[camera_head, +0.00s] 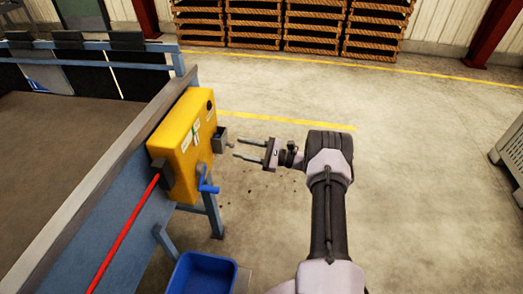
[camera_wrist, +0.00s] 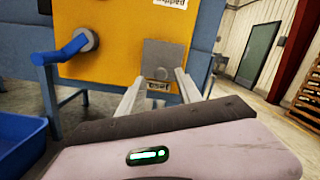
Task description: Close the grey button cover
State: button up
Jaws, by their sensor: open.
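The grey button cover (camera_head: 220,138) sticks out from the right-hand face of a yellow control box (camera_head: 184,150). In the wrist view the cover (camera_wrist: 165,57) is a flat grey plate with a small rounded part at its lower edge. Whether it is raised or lowered is hard to tell. My gripper (camera_head: 250,150) is open and empty, pointing left at the cover, with its fingertips a little to the right of it. In the wrist view my gripper's two fingers (camera_wrist: 157,83) reach toward the cover's lower edge, one on each side; contact cannot be made out.
A blue crank handle (camera_head: 207,182) is on the box below the cover. A red rod (camera_head: 125,232) runs along the blue machine frame (camera_head: 110,180). A blue bin (camera_head: 203,275) stands on the floor below. Wooden pallets (camera_head: 315,25) are stacked at the back. The floor right of the box is open.

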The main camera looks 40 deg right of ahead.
jog(key=p+v, duration=0.2)
jog(key=v, duration=1.3)
jog(key=shift+s, duration=0.2)
jog(key=shift+d, duration=0.1)
jog(key=w+a+r+n+g, duration=0.4)
jog(key=a+r+g, duration=0.1)
jog(key=a+r, duration=0.25)
jog(key=s+a+r+n+g+h, duration=0.2)
jog(key=a+r+n+g, duration=0.1)
jog(key=a+r, duration=0.5)
jog(key=s+a+r+n+g+h, duration=0.2)
jog(key=s+a+r+n+g, duration=0.15)
jog(key=a+r, duration=0.4)
jog(key=s+a+r+n+t+h, duration=0.1)
jog(key=s+a+n+h, duration=0.3)
jog(key=s, duration=0.6)
jog(key=s+a+r+n+t+h, duration=0.2)
jog(key=s+a+n+h, duration=0.1)
jog(key=s+a, duration=0.5)
jog(key=s, duration=0.3)
jog(key=shift+r+n+h, duration=0.35)
jog(key=shift+h, duration=0.05)
